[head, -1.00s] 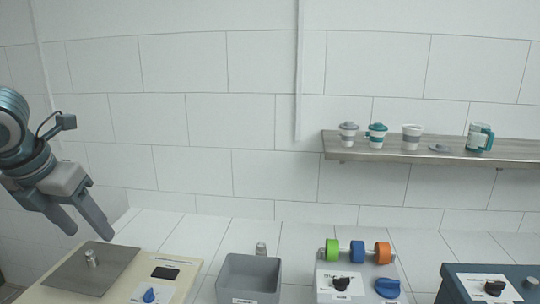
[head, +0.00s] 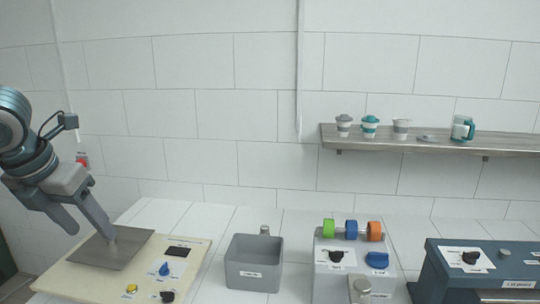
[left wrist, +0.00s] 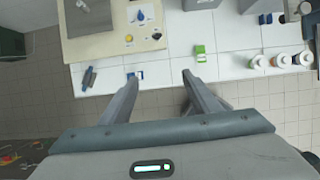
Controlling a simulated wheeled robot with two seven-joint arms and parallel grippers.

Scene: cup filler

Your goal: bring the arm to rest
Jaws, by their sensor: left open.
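My left gripper (head: 92,234) hangs at the left of the head view with its two fingers pointing down and apart. Nothing is between the fingers. In the picture, one fingertip overlaps the metal plate of the cream machine (head: 192,257); whether it touches cannot be told. In the left wrist view, the left gripper (left wrist: 159,78) is open and empty, with the tiled floor and the counter's front edge behind it. My right gripper is in neither view.
A grey bin (head: 253,274), a dispenser with coloured rollers (head: 338,262) and a dark blue machine (head: 437,274) stand along the white counter. A wall shelf (head: 440,144) holds several cups and a lid. The left wrist view shows a green item (left wrist: 200,53) near the counter edge.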

